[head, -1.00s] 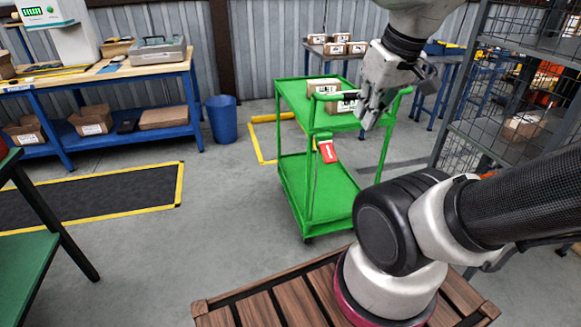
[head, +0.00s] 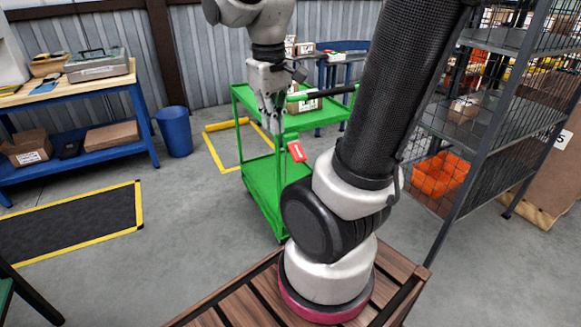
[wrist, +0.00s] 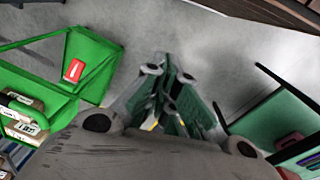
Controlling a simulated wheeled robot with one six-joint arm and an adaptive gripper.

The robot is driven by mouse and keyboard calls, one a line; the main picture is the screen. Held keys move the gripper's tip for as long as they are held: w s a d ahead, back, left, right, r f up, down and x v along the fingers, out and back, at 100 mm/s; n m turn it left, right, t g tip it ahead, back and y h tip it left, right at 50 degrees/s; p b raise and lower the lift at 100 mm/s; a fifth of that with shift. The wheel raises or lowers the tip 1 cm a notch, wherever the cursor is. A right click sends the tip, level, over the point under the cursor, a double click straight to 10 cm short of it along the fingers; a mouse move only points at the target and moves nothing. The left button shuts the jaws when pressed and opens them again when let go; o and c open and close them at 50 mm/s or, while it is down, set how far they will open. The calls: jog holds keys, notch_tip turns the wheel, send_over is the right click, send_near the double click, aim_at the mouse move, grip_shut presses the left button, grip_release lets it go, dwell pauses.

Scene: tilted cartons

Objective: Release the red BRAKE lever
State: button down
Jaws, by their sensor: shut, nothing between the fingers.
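The red lever piece (head: 297,151) with a white marking hangs at the near side of the green cart (head: 262,183), below its top shelf. Its lettering is too small to read. It also shows in the wrist view (wrist: 74,70), left of the fingers. My gripper (head: 273,128) points down and appears just left of and above the red piece in the head view. Its fingers (wrist: 168,75) look closed together and empty. In the wrist view they are apart from the lever, with floor between them and the cart.
Cartons (head: 305,103) stand on the cart's top shelf. A wire-mesh rack (head: 480,120) stands to the right and a blue bin (head: 174,131) to the left. A green-topped table (wrist: 280,130) is right of my fingers in the wrist view. Open floor lies left of the cart.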

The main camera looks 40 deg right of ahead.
aim_at(297, 152)
jog(key=w+d+f+n+g+h, duration=0.15)
jog(key=w+d+f+g, duration=0.3)
jog(key=w+f, duration=0.6)
jog(key=w+d+f+n+g+h, duration=0.2)
jog(key=w+d+f+h, duration=0.25)
jog(key=f, duration=0.85)
jog(key=w+d+f+n+g+h, duration=0.1)
jog(key=w+d+f+n+h, duration=0.15)
jog(key=w+d+f, duration=0.65)
jog(key=d+f+n+g+h, duration=0.15)
jog(key=f+h, duration=0.25)
jog(key=f, duration=1.2)
jog(key=w+r+t+h, duration=0.1)
jog(key=w+r+h, duration=0.2)
jog(key=w+h, duration=0.3)
jog(key=shift+w+d+r, duration=0.35)
jog(key=shift+d, duration=0.1)
jog(key=s+d+r, duration=0.5)
jog(key=d, duration=0.3)
jog(key=shift+s+d+r, duration=0.25)
jog(key=shift+d+r, duration=0.05)
jog(key=shift+d, duration=0.05)
